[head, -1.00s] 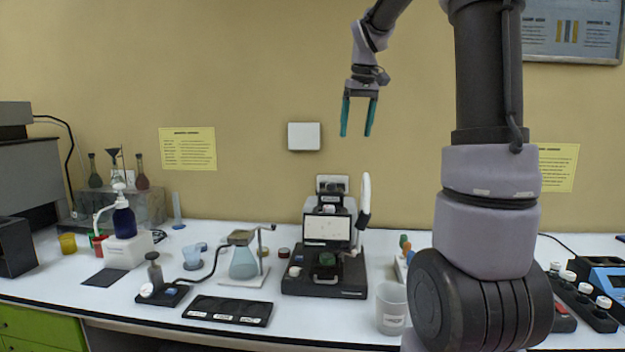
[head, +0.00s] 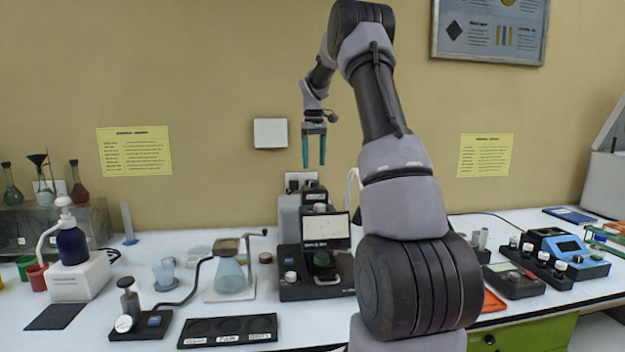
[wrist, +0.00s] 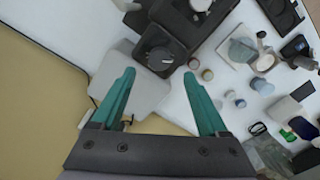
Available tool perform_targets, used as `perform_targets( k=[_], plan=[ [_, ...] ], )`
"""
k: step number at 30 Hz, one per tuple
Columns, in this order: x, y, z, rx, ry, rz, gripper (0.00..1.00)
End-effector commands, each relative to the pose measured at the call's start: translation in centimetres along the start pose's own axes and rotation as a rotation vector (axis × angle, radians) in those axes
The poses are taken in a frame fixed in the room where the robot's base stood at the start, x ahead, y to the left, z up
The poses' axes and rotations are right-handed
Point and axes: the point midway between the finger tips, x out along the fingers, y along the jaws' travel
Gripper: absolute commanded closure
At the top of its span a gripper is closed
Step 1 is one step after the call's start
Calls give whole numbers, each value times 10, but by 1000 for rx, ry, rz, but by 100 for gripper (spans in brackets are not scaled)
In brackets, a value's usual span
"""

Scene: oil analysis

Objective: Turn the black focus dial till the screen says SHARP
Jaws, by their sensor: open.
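A black instrument (head: 312,290) with a pale screen (head: 325,227) stands on the bench; the writing under the screen is too small to read. In the wrist view a round black dial (wrist: 158,56) with a light mark sits on a dark block and appears just beyond and between my fingertips. I cannot tell from the head view which part is this dial. My gripper (head: 314,165) is open and empty, pointing down, in the air above the back of the instrument. Its teal fingers also show in the wrist view (wrist: 159,73). My arm hides the instrument's right side.
A flask (head: 230,277) on a stand and a black tray (head: 228,332) stand left of the instrument. A blue bottle on a white block (head: 80,278) is farther left. Black devices (head: 515,280) stand at the right. A white wall box (head: 270,133) is behind my gripper.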

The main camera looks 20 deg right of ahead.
Motion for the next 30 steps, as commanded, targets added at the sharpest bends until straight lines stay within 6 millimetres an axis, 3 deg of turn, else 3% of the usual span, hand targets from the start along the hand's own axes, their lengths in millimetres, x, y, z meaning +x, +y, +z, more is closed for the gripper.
perform_targets(
  k=[3, 9, 22, 23, 28, 29, 30],
  plan=[
    [24, 0, 1, 0, -2, -2, 23],
    [54, 0, 0, 1, -1, -2, 23],
    [66, 0, 0, 1, 2, 0, 23],
    [66, 0, 0, 1, 2, 0, 27],
    [66, 0, 0, 1, 2, 0, 92],
    [66, 0, 0, 2, 2, 0, 100],
    [66, 0, 0, 1, 2, 0, 100]
  ],
)
